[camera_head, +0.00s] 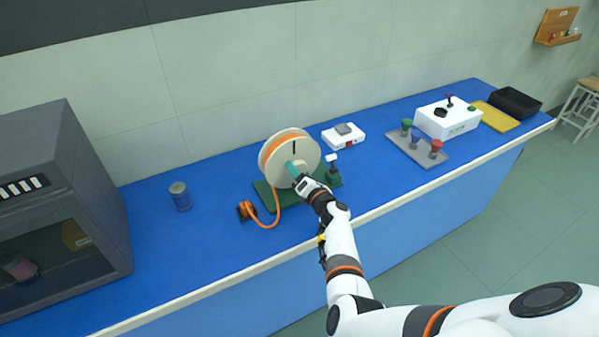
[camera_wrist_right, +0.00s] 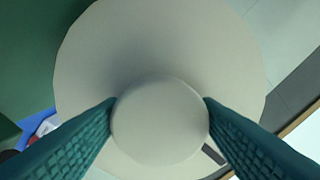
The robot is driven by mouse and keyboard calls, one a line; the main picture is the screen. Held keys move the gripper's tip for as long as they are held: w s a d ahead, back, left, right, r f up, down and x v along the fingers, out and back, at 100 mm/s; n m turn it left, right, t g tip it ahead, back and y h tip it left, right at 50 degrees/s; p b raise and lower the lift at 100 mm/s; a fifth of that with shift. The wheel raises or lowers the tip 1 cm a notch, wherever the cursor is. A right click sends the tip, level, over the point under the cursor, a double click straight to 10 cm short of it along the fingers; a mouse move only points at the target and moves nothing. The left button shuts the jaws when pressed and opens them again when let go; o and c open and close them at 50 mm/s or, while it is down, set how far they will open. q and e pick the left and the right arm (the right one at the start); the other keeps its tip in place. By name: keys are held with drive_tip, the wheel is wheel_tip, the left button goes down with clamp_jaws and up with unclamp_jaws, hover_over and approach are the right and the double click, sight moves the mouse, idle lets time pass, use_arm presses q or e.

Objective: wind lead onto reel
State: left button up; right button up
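A cream reel (camera_head: 310,152) stands upright on a dark green base (camera_head: 263,193) on the blue bench. An orange band, likely wound lead, shows between its flanges. An orange lead (camera_head: 277,212) runs from the reel down to an orange and black end piece (camera_head: 245,209) on the bench. My right gripper (camera_head: 291,172) is at the near face of the reel. In the right wrist view its teal fingers lie against both sides of a round pale hub (camera_wrist_right: 160,122), in front of the reel's flange (camera_wrist_right: 160,40). My left gripper is out of view.
A small white device (camera_head: 343,136) is behind the reel. A grey-blue can (camera_head: 180,196) and a dark cabinet (camera_head: 60,200) stand left. Right are a grey tray (camera_head: 420,155) with coloured knobbed pieces, a white box (camera_head: 448,121), a yellow mat (camera_head: 497,117) and a black bin (camera_head: 515,101).

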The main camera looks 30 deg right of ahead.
drive_tip(key=o, duration=0.3)
drive_tip(key=shift+s, duration=0.1)
drive_tip(key=s, duration=1.1)
drive_tip(key=shift+s+d+p, duration=0.15)
drive_tip(key=shift+s+p, duration=0.25)
drive_tip(key=shift+p, duration=0.05)
